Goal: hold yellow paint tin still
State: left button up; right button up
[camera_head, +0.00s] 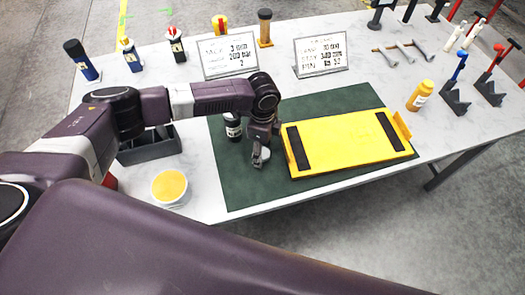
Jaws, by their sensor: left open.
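The yellow paint tin (170,188) stands upright near the front edge of the table, left of the green mat. It looks like a white tub with a yellow top. My left gripper (259,160) points down over the left part of the green mat (233,186), to the right of the tin and apart from it. It is open. A small pale round thing (265,154) shows right beside its fingertips; the gripper partly hides it. My right gripper is out of view.
A yellow plate with black strips (345,144) lies on the mat, right of my left gripper. A dark bottle (233,127) stands just left of the gripper. A dark grey bin (150,148) sits behind the tin, partly under my left arm. Bottles and signs line the back.

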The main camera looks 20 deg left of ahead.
aim_at(263, 153)
pick_arm(q)
jog(key=c, duration=0.8)
jog(key=shift+c, duration=0.2)
notch_tip(263, 153, up, 20)
jog(key=b, duration=0.4)
